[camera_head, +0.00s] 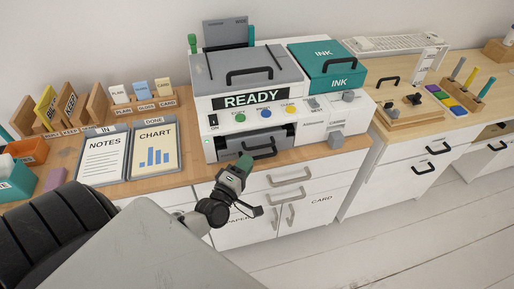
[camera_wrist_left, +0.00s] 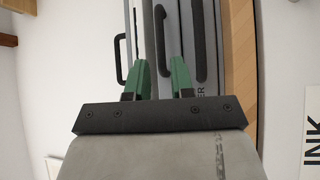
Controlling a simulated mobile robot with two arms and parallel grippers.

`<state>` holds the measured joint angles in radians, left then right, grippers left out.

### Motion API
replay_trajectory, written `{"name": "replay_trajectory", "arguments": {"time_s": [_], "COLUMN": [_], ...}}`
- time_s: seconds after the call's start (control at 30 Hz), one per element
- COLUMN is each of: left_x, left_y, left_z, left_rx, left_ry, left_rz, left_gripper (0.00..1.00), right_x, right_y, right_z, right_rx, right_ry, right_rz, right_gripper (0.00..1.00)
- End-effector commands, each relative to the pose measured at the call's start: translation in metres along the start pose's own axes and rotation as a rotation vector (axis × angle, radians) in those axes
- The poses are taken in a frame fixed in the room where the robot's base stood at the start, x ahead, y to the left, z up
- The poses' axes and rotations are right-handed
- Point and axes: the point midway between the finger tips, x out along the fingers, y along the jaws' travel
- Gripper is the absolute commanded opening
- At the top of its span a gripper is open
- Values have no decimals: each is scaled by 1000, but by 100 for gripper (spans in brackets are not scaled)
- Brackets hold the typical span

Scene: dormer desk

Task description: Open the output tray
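The white and grey printer (camera_head: 262,88) stands on the desk with a dark "READY" display on its front. Its output tray (camera_head: 236,150) is the dark grey front low on the machine, with a black handle (camera_head: 262,151). The tray looks shut. My left gripper (camera_head: 244,163) is at the lower left of this handle, close to the tray front. In the left wrist view its green fingers (camera_wrist_left: 161,75) stand apart, with a dark handle (camera_wrist_left: 162,38) seen between them. I cannot tell whether they touch it. My right gripper is not in view.
Below are a drawer with a grey handle (camera_head: 290,178) and cabinet doors. Left of the printer lie the NOTES tray (camera_head: 103,182) and the CHART tray (camera_head: 153,174). A teal ink box (camera_head: 328,65) sits at right. The floor in front is clear.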

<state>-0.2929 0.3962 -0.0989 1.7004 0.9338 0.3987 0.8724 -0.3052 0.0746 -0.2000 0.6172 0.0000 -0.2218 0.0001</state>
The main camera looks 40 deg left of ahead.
Motion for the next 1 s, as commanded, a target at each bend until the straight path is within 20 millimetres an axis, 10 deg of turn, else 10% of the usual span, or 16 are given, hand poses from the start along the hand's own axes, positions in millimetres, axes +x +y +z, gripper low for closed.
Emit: {"name": "replay_trajectory", "arguments": {"time_s": [0.4, 0.73, 1.0], "left_x": [61, 64, 64], "left_y": [0, -1, -1], "left_z": [1, 1, 1], "left_rx": [2, 2, 2], "left_ry": [-1, -2, -2], "left_rz": [-1, -2, -2], "left_gripper": [23, 23, 0], "right_x": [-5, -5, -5], "right_y": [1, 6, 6], "right_z": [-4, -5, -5], "right_rx": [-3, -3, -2], "right_ry": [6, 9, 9], "right_rz": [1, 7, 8], "right_gripper": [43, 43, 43]}}
